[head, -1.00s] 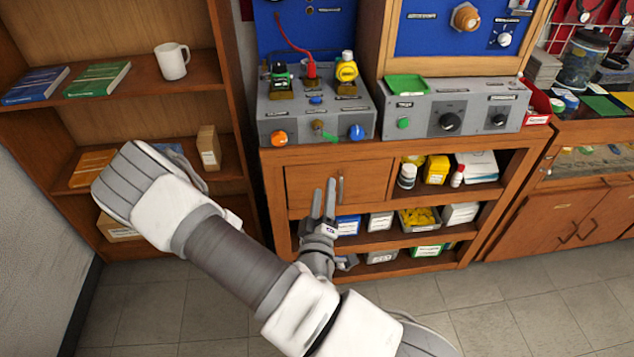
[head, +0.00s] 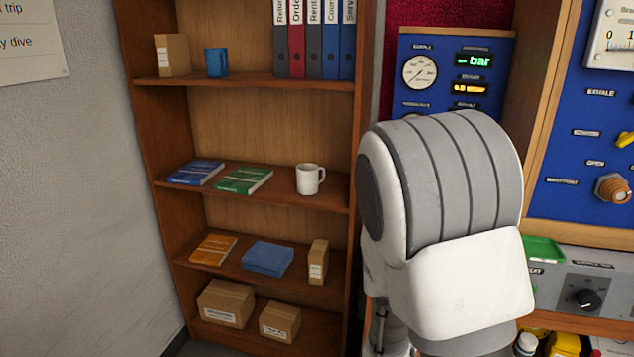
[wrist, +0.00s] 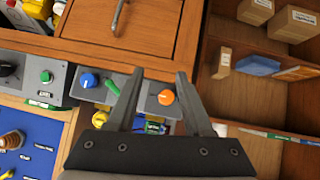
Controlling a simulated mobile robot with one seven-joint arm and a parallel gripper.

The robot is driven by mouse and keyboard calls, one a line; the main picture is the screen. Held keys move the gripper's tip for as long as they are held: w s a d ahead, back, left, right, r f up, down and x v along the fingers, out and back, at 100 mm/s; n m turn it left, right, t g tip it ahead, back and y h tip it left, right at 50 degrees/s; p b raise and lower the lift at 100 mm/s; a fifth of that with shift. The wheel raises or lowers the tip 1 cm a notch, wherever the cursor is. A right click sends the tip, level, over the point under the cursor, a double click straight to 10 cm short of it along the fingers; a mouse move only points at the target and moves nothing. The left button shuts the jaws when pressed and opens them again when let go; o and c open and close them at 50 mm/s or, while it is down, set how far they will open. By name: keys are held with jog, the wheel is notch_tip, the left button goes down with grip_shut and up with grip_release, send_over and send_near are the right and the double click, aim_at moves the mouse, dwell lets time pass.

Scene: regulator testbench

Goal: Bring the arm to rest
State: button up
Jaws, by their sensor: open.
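My arm is raised and bent close in front of the head camera, with its white and grey link covering much of the bench. My gripper (wrist: 160,72) shows in the wrist view with its two fingers apart and nothing held between them. In that view the grey bench panel lies beyond the fingers, and an orange knob (wrist: 166,97) appears between them. I cannot tell how far the fingertips are from the panel. In the head view the fingers are hidden behind the arm.
A bookshelf (head: 280,187) with a white mug (head: 310,179), books and boxes stands left of the arm. The blue gauge panel (head: 412,42) and a grey control box (head: 554,288) are behind and right of it. A wooden cabinet door (wrist: 150,25) shows in the wrist view.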

jog(key=s+a+r+n+g+y+p, duration=0.1)
jog(key=s+a+r+y, duration=0.2)
jog(key=r, duration=0.5)
jog(key=s+a+r+g+y+p, duration=0.1)
jog(key=s+a+r+y, duration=0.15)
jog(key=r, duration=0.55)
jog(key=s+d+r+g, duration=0.1)
jog(key=s+r, duration=0.3)
jog(key=s, duration=0.3)
jog(key=s+d+r+n+h, duration=0.1)
jog(key=s+d+r, duration=0.1)
jog(key=s+r, duration=0.3)
jog(key=s, duration=0.3)
jog(key=shift+n+g+p, duration=0.3)
jog(key=shift+g+p, duration=0.05)
jog(key=shift+g, duration=0.05)
